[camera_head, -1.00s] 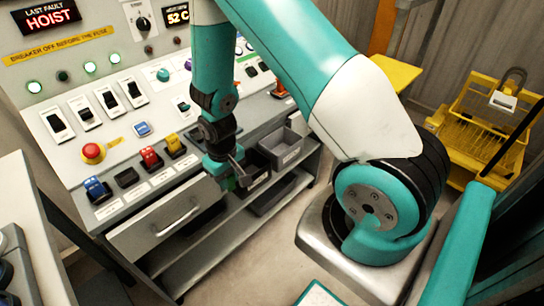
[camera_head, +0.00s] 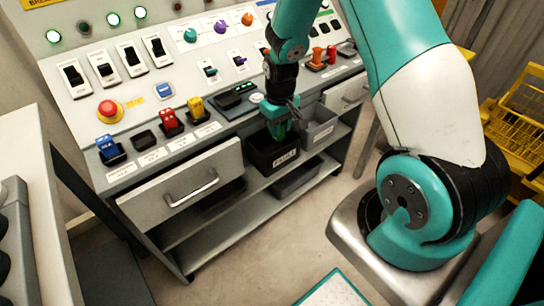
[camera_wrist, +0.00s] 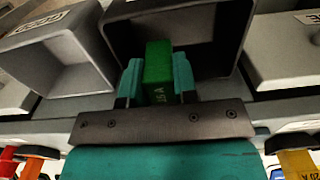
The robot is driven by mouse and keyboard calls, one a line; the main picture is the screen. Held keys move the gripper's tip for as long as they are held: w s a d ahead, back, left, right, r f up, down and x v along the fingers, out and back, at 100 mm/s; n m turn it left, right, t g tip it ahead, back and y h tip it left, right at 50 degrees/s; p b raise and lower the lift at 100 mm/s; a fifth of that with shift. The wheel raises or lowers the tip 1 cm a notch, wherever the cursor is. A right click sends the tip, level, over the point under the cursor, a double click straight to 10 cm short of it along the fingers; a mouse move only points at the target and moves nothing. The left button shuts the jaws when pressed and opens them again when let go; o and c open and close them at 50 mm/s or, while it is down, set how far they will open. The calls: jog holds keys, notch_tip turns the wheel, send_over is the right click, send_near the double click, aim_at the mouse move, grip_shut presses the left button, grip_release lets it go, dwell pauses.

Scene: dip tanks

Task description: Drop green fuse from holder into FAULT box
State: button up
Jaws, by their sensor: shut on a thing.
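The green fuse (camera_wrist: 158,72) is held between the two fingers of my gripper (camera_wrist: 157,80), and lettering ending in "5 A" shows on it. In the wrist view the fuse is in front of the opening of the dark FAULT box (camera_wrist: 118,32). In the head view my gripper (camera_head: 279,125) is at the mouth of the black FAULT box (camera_head: 284,160), pointing down. The fuse is hard to tell from the gripper there. I cannot tell how deep the fuse is inside the box.
A grey box (camera_head: 321,130) stands right beside the FAULT box. A drawer (camera_head: 185,185) is to its left. Blue (camera_head: 107,147), red (camera_head: 169,120) and yellow (camera_head: 196,106) fuses sit in holders on the panel's front edge, with one empty-looking black holder (camera_head: 145,139). A lower shelf runs beneath.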

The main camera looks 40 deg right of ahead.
jog(key=shift+f, duration=0.45)
jog(key=o, duration=1)
jog(key=shift+r, duration=0.1)
notch_tip(320, 180, up, 17)
jog(key=shift+r+p, duration=0.15)
jog(key=shift+p, duration=0.65)
